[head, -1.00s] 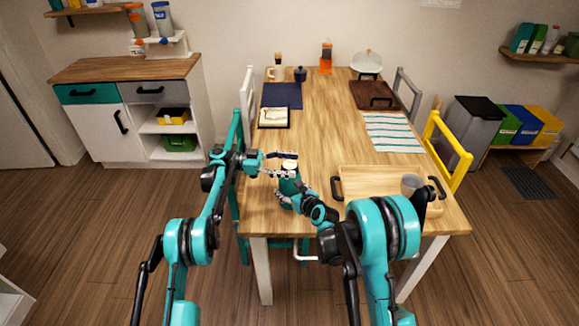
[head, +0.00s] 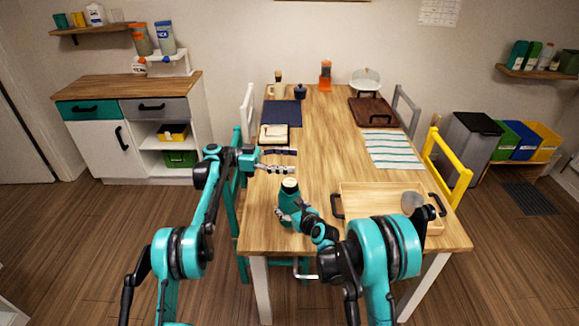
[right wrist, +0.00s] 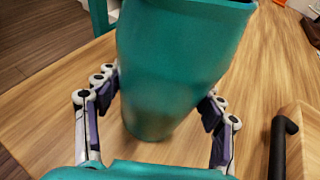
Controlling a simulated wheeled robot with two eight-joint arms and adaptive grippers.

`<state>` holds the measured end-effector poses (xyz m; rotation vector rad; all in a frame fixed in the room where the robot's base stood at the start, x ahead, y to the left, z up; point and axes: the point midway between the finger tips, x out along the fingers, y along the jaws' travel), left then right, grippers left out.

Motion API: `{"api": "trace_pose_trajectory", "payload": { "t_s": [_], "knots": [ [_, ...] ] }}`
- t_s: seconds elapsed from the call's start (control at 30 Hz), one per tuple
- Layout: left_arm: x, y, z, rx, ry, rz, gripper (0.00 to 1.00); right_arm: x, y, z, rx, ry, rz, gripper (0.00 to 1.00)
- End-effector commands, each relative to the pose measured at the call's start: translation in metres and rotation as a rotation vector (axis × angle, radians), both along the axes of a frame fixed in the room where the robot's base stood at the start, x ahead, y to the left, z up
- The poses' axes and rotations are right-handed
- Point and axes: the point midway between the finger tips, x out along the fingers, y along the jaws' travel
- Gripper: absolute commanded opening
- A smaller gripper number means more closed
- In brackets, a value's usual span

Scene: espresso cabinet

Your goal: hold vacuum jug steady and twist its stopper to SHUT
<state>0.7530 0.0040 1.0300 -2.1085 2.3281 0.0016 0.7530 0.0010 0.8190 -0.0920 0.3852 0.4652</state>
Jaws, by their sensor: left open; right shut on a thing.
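The teal vacuum jug (head: 288,198) stands upright near the front left of the wooden table. Its pale stopper (head: 290,184) shows on top; I cannot read any marking on it. My right gripper (head: 291,217) is shut on the jug's body. In the right wrist view the jug (right wrist: 180,70) fills the middle, with the right gripper's fingers (right wrist: 160,108) on both sides of it and the top cut off. My left gripper (head: 295,161) is open and empty, apart from the stopper, above and behind it in the head view.
A wooden tray (head: 375,232) with a grey cup (head: 411,202) on it lies to the right of the jug. A small framed tray (head: 274,135), a navy mat (head: 281,113) and a striped cloth (head: 393,150) lie farther back. The table's middle is clear.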

Motion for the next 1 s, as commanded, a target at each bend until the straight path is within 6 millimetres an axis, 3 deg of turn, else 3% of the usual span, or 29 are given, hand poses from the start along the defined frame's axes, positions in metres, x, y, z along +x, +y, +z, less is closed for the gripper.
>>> {"api": "trace_pose_trajectory", "payload": {
  "t_s": [0.3,0.53,0.73,1.0],
  "knots": [
    [-0.006,0.073,-0.064,0.0,0.0,0.191,0.68,0.0,0.0,0.0,0.001,0.001,0.001,0.1],
    [-0.023,0.108,-0.096,-0.001,0.0,0.3,0.68,0.0,0.0,0.0,0.0,0.001,0.001,0.1],
    [-0.024,0.098,-0.101,-0.001,0.0,0.314,0.68,0.0,0.0,0.0,0.0,0.001,0.0,0.1],
    [-0.013,0.044,-0.1,-0.001,0.0,0.312,0.68,0.0,0.0,0.0,0.0,0.0,0.0,0.1]
  ]
}}
